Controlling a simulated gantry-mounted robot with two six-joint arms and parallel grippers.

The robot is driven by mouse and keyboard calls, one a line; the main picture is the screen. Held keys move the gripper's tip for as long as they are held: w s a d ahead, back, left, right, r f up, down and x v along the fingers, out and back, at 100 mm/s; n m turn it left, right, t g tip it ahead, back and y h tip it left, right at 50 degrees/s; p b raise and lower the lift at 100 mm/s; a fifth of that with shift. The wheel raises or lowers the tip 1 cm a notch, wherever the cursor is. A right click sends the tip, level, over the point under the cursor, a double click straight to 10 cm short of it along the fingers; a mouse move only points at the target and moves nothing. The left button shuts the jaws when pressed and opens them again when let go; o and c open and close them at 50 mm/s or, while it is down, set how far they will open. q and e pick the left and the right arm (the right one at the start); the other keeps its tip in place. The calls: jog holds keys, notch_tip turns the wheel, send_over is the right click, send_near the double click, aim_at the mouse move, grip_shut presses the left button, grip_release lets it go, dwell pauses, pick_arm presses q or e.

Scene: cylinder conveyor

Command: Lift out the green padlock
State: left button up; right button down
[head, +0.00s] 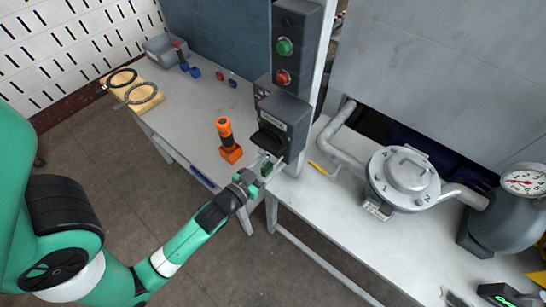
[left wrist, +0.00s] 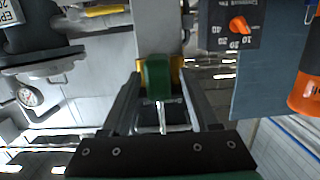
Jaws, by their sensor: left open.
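The green padlock (left wrist: 158,78) lies between the two fingers of my left gripper (left wrist: 160,88) in the left wrist view, with a thin metal shackle below it and a yellow part behind it. The fingers are apart; I cannot tell whether either touches it. In the head view the padlock (head: 267,168) is a small green block at the tip of my left gripper (head: 263,167), just below the dark switch box (head: 284,124). The gripper partly hides it, so what it hangs on is unclear. My right gripper is in neither view.
A post carries a control box with green (head: 284,46) and red (head: 281,77) buttons above the switch box. A metal vessel (head: 403,177) and gauge (head: 524,182) occupy the right bench. A yellow-handled tool (head: 319,168) lies nearby.

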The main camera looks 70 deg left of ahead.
pick_arm(q)
jog(key=shift+w+a+f, duration=0.1)
jog(key=shift+w+a, duration=0.25)
jog(key=shift+w, duration=0.25)
jog(key=shift+c, duration=0.2)
grip_shut()
